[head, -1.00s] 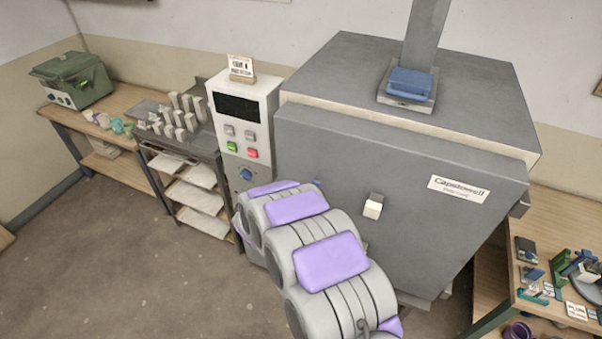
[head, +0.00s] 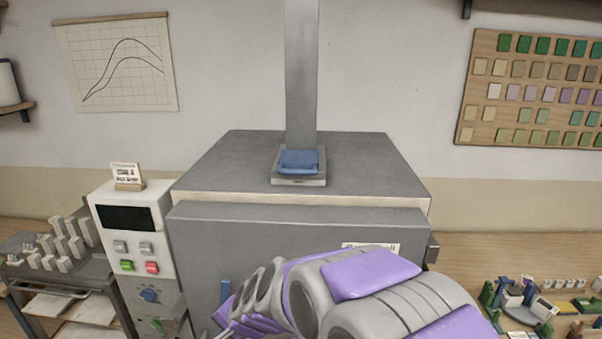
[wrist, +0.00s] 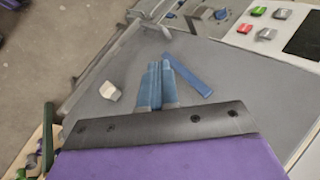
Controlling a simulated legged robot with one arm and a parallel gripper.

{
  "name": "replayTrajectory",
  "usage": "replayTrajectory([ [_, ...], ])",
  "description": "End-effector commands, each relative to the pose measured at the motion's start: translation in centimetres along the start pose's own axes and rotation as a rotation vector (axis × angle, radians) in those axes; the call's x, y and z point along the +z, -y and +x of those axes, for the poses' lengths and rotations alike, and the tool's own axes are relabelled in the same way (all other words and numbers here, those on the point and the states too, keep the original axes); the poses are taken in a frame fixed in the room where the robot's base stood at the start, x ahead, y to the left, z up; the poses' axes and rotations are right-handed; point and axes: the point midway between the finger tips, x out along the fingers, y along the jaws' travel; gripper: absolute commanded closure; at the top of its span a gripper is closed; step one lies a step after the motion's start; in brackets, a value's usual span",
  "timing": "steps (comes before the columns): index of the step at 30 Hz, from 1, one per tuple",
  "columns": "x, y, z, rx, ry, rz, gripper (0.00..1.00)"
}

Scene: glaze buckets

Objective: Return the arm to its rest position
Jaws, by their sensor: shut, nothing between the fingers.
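My arm (head: 370,285) reaches across the lower middle of the head view, in front of the grey kiln (head: 300,215). Its purple and grey links cover part of the kiln door and its label. In the wrist view, my gripper (wrist: 155,84) has its blue fingers together with nothing between them. It points across the grey kiln door (wrist: 225,95). A blue bar (wrist: 188,75) on the door lies just beside the fingers, and a white knob (wrist: 110,91) is to their left. Whether the fingers touch the door cannot be told.
The control box (head: 135,240) with buttons stands left of the kiln. A cart (head: 60,275) with white test pieces is further left. A wooden bench (head: 530,265) with small coloured items is at the right. A flue (head: 301,75) rises above the kiln.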

Motion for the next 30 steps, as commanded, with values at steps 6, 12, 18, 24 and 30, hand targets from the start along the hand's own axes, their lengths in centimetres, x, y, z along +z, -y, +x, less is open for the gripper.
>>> replayTrajectory([
  [6,1.2,-8.5,-5.5,0.124,0.079,-0.195,1.0],
  [12,3.4,-17.8,-10.5,0.28,0.162,-0.338,1.0],
  [18,6.5,-27.6,-15.3,0.459,0.258,-0.422,1.0],
  [24,9.5,-34.1,-18.8,0.586,0.342,-0.445,1.0],
  [30,10.5,-36.0,-20.0,0.627,0.371,-0.449,1.0],
])
